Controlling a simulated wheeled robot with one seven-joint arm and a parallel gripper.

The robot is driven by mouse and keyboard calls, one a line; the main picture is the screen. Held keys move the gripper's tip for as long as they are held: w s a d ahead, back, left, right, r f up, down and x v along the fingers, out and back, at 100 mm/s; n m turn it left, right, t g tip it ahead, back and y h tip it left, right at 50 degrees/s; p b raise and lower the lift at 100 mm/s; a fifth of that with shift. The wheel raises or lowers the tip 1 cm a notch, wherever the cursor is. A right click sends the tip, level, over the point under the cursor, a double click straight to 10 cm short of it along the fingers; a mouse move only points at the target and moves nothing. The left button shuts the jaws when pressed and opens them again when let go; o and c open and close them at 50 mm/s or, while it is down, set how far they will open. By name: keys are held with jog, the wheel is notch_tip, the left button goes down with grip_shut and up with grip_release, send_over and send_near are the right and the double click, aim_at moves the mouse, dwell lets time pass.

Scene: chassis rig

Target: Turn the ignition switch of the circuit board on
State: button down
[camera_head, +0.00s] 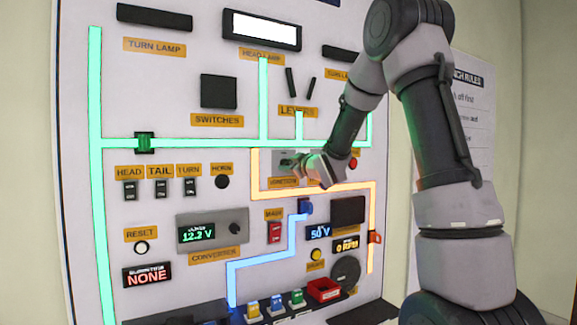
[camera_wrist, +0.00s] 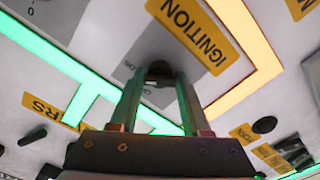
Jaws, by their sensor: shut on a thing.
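The circuit board (camera_head: 75,200) is an upright white panel with glowing lines. The ignition switch (camera_wrist: 158,66) is a small dark knob on a grey plate, beside the orange IGNITION label (camera_wrist: 195,32) in the wrist view. My gripper (camera_wrist: 160,82) has its two fingertips shut on the knob, one on each side. In the head view my gripper (camera_head: 293,162) reaches the grey ignition plate (camera_head: 285,156) from the right and hides part of it. The knob's exact turn angle cannot be told.
Green lines run left and above; an orange line (camera_head: 254,170) borders the ignition area. A red button (camera_head: 353,163) lies just right of my gripper. Below are a red main switch (camera_head: 274,232), a converter (camera_head: 212,230) and a shelf with coloured blocks (camera_head: 275,305).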

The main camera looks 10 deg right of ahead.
jog(key=shift+f+m, duration=0.1)
jog(key=shift+m, duration=0.5)
jog(key=shift+c, duration=2.2)
grip_release()
jog(key=v, duration=1)
jog(key=shift+s, duration=0.4)
jog(key=shift+d, duration=0.1)
